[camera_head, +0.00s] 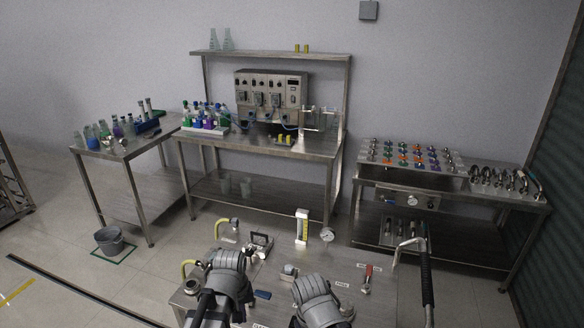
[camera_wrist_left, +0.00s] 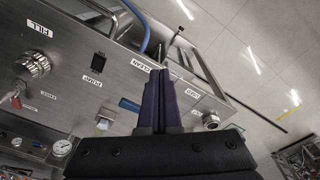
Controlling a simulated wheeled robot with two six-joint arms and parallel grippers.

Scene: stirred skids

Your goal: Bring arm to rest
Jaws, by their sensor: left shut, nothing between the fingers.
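My left gripper (camera_wrist_left: 162,76) shows in the left wrist view, with its two dark fingers shut together and nothing between them. It is in front of a steel skid panel (camera_wrist_left: 75,75), which carries labels, a knob and gauges. I cannot tell whether the fingertips touch the panel. In the head view my left arm's grey ribbed part is at the bottom centre, above the steel skid top (camera_head: 262,270). My right arm's similar part is to its right. I cannot make out either gripper's fingers in the head view.
The skid carries a gauge (camera_head: 327,235), a yellow-and-white upright block (camera_head: 302,226) and a tall bent pipe with a black grip (camera_head: 427,278) at right. Benches with glassware and fittings stand behind. A grey bucket (camera_head: 109,240) is on the floor at left, with open floor around it.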

